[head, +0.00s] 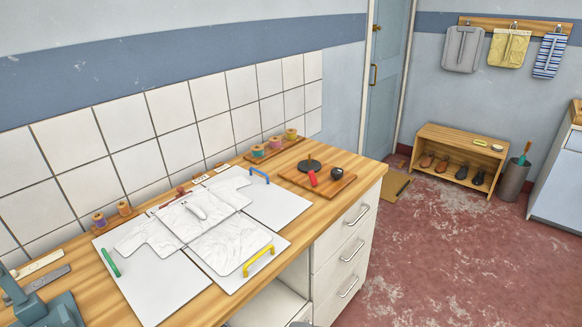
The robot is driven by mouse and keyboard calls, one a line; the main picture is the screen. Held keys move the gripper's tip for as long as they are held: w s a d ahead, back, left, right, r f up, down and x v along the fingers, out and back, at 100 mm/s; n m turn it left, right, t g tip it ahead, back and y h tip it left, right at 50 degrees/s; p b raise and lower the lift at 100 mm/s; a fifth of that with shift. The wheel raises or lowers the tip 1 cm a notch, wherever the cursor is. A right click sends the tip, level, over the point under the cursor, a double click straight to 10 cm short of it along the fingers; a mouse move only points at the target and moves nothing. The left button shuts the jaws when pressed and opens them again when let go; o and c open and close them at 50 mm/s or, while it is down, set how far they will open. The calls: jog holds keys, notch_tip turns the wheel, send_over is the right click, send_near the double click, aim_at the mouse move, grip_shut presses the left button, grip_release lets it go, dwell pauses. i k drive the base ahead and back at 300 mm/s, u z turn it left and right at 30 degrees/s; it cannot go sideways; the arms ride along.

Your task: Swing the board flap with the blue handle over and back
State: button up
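The folding board lies on the wooden worktop, with light grey flaps around its middle. That flap has a green handle (109,263). The near flap has a yellow handle (258,261) and carries white cloth. I cannot make out my gripper in this view.
A teal-grey device (45,312) is cut off at the lower left corner. Thread spools (275,143) stand along the tiled wall. A small wooden board (318,185) with dark and red items lies right of the folding board. Drawers (345,245) are below; red floor is open at right.

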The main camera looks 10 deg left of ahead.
aim_at(274, 206)
jog(key=z, duration=1.75)
jog(key=i, duration=1.75)
jog(key=u, duration=2.95)
jog(key=i, duration=1.35)
jog(key=u, duration=0.1)
